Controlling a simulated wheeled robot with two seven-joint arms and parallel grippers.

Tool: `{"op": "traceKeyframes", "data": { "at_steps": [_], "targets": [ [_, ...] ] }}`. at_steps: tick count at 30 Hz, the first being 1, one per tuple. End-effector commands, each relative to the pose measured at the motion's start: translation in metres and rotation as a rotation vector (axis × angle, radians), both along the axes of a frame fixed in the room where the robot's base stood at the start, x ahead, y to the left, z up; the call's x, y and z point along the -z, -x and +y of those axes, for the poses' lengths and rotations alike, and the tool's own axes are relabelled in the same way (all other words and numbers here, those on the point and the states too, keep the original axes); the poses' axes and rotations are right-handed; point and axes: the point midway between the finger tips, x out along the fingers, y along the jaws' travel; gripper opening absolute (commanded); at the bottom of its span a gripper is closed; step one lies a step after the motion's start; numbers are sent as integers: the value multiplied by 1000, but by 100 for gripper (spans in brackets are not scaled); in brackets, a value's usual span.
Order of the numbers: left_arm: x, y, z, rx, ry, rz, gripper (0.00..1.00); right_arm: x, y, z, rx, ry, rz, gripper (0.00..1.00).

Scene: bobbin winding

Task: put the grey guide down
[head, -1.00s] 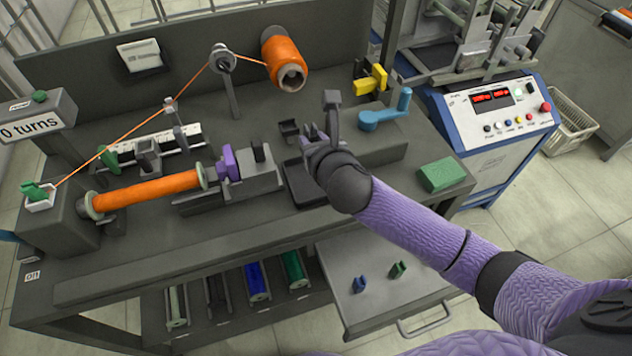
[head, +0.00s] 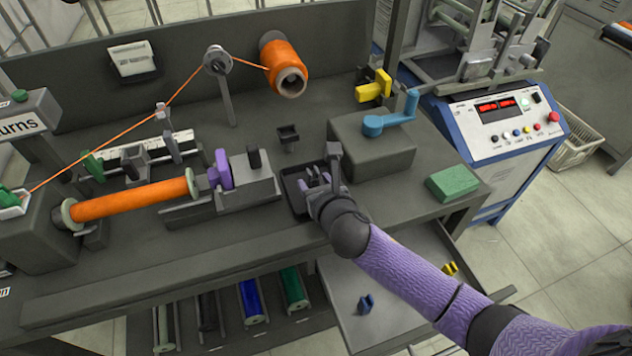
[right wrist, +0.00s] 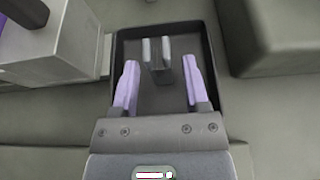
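The grey guide (right wrist: 162,68), a small dark piece with two pale prongs, is in the black tray (right wrist: 120,52) in the right wrist view. My right gripper (right wrist: 160,80) is open over the tray, its two purple-lined fingers apart with a visible gap on each side of the guide. I cannot tell whether the guide rests fully on the tray floor. In the head view my right gripper (head: 318,180) is at the tray (head: 292,190), and the guide is not clear there. My left gripper is not in view.
The winder with the orange bobbin (head: 130,198) is left of the tray. A grey block with a blue crank (head: 375,126) stands right of it, near a green block (head: 453,183). A small dark holder (head: 288,136) stands behind. Orange thread runs over the pulley (head: 217,60).

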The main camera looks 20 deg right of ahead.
Motion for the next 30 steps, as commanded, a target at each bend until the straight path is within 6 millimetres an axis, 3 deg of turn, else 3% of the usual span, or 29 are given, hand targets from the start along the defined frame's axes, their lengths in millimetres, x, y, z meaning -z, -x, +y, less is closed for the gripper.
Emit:
{"op": "traceKeyframes", "data": {
  "at_steps": [11,24,30],
  "targets": [
    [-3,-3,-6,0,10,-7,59,-6,2,0,1,0,0,66],
    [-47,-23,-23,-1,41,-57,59,-47,97,-4,0,1,0,66],
    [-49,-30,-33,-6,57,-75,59,-50,111,-4,1,-1,-1,66]
  ]
}}
